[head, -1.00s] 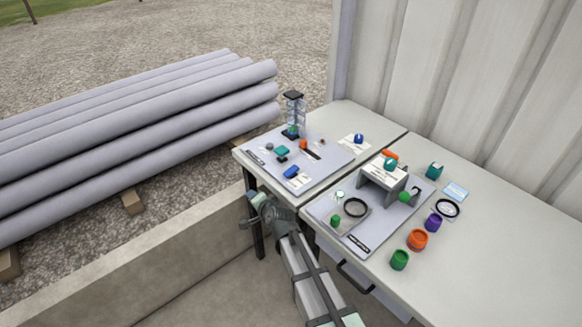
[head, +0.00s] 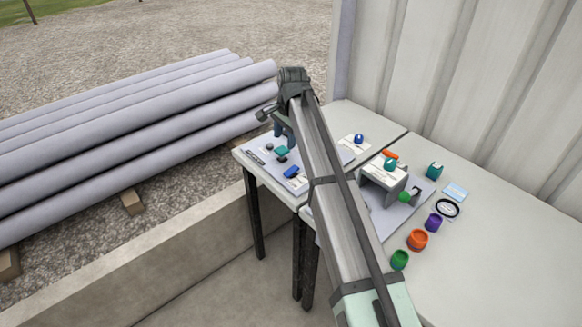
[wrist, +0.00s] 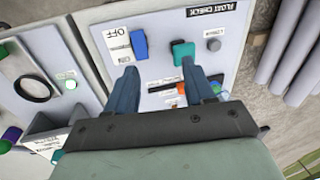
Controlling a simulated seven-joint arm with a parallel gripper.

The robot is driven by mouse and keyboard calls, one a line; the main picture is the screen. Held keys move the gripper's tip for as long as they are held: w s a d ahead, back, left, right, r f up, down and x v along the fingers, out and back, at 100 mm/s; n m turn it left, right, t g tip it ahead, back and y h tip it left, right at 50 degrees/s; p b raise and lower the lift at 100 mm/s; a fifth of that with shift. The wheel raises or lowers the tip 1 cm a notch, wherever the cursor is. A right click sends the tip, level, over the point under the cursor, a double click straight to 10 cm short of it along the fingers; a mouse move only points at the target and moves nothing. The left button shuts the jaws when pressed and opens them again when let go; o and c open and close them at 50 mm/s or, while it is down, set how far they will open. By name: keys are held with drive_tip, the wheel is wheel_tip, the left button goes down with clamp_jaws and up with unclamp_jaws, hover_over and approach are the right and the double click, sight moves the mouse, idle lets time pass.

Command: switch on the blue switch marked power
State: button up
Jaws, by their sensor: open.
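The blue switch (head: 291,172) sits on the left grey board, beside a white label. In the wrist view the blue switch (wrist: 139,45) lies next to a white plate marked ON and OFF (wrist: 115,42), seen upside down. I cannot read a power mark. My gripper (head: 283,128) is over the far part of this board in the head view, pointing down. In the wrist view my gripper (wrist: 158,76) is open and empty; the left fingertip is just below the switch in the picture, with no clear contact.
A teal part (wrist: 183,52) and a grey knob (wrist: 213,45) are beside the switch, near the "FLOAT CHECK" label (wrist: 219,10). An orange piece (wrist: 182,88) shows between the fingers. Another board, a grey bracket and coloured cups (head: 417,239) are to the right.

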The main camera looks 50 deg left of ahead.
sight(291, 171)
drive_tip(key=f, duration=0.4)
drive_tip(key=d+f+h, duration=0.1)
drive_tip(key=f, duration=0.3)
drive_tip(key=w+f+h, duration=0.1)
drive_tip(key=f, duration=0.3)
drive_tip(key=shift+w+d+f+m, duration=0.1)
drive_tip(key=shift+d+f+m, duration=0.05)
drive_tip(key=shift+f+m, duration=0.15)
drive_tip(key=shift+c, duration=0.5)
